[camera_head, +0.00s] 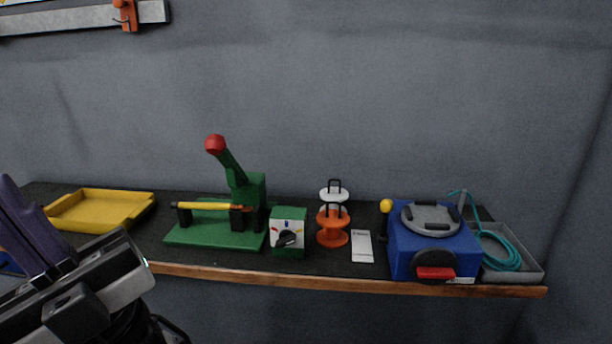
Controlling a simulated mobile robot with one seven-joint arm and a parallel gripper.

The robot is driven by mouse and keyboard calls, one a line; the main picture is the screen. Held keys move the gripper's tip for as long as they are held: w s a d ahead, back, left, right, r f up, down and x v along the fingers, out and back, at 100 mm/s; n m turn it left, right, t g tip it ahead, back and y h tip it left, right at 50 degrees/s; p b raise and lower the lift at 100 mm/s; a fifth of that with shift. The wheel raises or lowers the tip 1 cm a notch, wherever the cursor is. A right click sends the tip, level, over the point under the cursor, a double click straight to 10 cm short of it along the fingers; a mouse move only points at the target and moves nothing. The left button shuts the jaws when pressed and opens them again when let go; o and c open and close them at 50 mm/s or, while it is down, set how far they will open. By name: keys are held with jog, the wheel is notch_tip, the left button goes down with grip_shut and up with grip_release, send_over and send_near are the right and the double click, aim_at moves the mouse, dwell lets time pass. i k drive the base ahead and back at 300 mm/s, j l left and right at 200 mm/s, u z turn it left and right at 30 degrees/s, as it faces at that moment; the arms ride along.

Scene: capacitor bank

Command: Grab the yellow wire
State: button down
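No loose yellow wire can be made out. A straight yellow bar (208,206), which may be the wire, lies across black posts on a green press-like fixture (190,236) left of the middle of the bench. The fixture has a lever with a red ball (215,144). My gripper (22,194) is at the far left, its purple fingers pointing up and left, well left of the bar and apart from it. The fingers overlap in this view, so I cannot tell how far apart they are. No held object shows; the left edge cuts off part of the hand.
A yellow tray (98,209) stands between my gripper and the fixture. To the right are a green knob box (289,247), an orange spool (332,237), a white spool (334,195), a white card (362,246), a blue machine (401,255) and a teal cord (506,263) in a grey tray (530,268).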

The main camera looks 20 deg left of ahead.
aim_at(175, 205)
jog(key=i+l+u, duration=0.15)
jog(key=l, duration=0.3)
jog(key=l+u, duration=0.15)
jog(key=l, duration=0.3)
jog(key=u, duration=0.4)
jog(key=i+u, duration=0.15)
jog(key=u, duration=0.3)
jog(key=l+u, duration=0.1)
jog(key=u, duration=0.3)
jog(key=i+l+u, duration=0.1)
jog(key=i+l, duration=0.2)
